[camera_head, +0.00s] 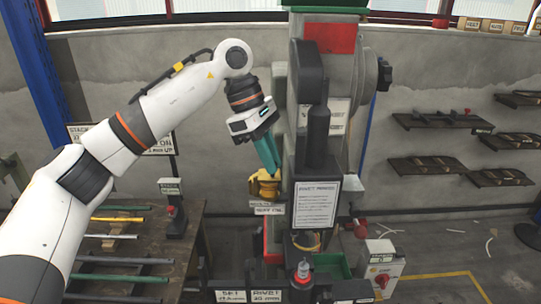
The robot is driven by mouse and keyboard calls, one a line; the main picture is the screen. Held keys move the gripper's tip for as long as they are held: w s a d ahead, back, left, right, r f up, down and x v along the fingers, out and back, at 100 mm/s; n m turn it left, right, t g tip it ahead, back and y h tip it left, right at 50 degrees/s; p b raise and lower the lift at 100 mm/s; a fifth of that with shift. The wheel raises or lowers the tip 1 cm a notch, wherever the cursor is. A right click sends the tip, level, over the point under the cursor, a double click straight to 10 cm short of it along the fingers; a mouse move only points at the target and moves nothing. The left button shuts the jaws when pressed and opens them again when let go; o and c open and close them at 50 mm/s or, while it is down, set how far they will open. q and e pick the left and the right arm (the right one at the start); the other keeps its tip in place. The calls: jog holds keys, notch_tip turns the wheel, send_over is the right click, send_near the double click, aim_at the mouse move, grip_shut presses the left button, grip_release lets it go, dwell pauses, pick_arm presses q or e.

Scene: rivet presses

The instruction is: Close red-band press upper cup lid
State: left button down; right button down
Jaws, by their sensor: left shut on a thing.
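The press (309,150) with the red band (329,38) stands upright in the middle. A small yellow upper cup (265,188) sits on its left side, above a small label. My left gripper (269,168) comes down from the upper left, with teal fingers shut at the top of this cup. The fingers hold the cup's yellow lid, though the line between lid and cup is too small to make out. Whether the lid lies flat or tilted cannot be told. My right gripper is not in view.
A workbench (190,226) with coloured rods stands at the left. A green tray (331,264) and a white box with a red button (382,279) are at the press's foot. Wall shelves (443,121) hang at the right. Floor at the lower right is mostly clear.

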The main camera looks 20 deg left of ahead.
pick_arm(q)
jog(key=c, duration=1.4)
grip_release()
jog(key=shift+a, duration=0.1)
jog(key=shift+o, duration=0.2)
jog(key=shift+r, duration=0.1)
jog(key=shift+w+a+r, duration=0.1)
jog(key=shift+r, duration=0.15)
jog(key=b+v, duration=0.1)
jog(key=v, duration=1)
jog(key=shift+r, duration=0.15)
jog(key=shift+a, duration=0.15)
